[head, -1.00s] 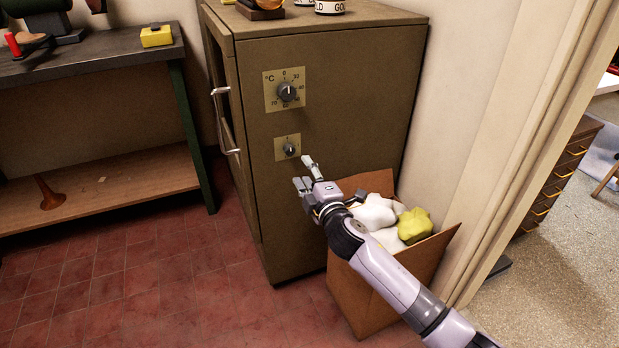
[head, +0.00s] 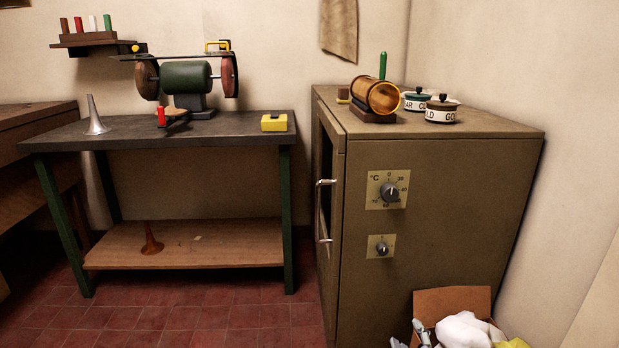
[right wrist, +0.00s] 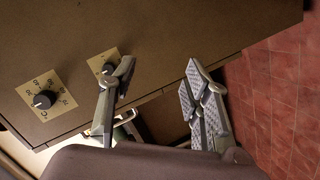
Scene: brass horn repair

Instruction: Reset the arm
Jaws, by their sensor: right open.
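My right gripper (head: 410,338) shows only in part at the bottom edge of the head view, low in front of the brown oven cabinet. In the right wrist view my right gripper (right wrist: 158,75) has its two fingers apart with nothing between them. The cabinet (head: 430,210) has an upper temperature dial (head: 390,192) and a smaller lower dial (head: 381,248). In the right wrist view the upper dial (right wrist: 44,100) is left of the fingers, and the lower dial (right wrist: 109,70) is partly behind the left finger. My left gripper is out of view.
A cardboard box (head: 452,299) with white and yellow cloths stands at the cabinet's right front. Door handles (head: 325,212) stick out on its left side. A workbench (head: 100,135) holds a grinder (head: 187,80) and a horn bell (head: 95,116). Red floor tiles (head: 230,322) are clear.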

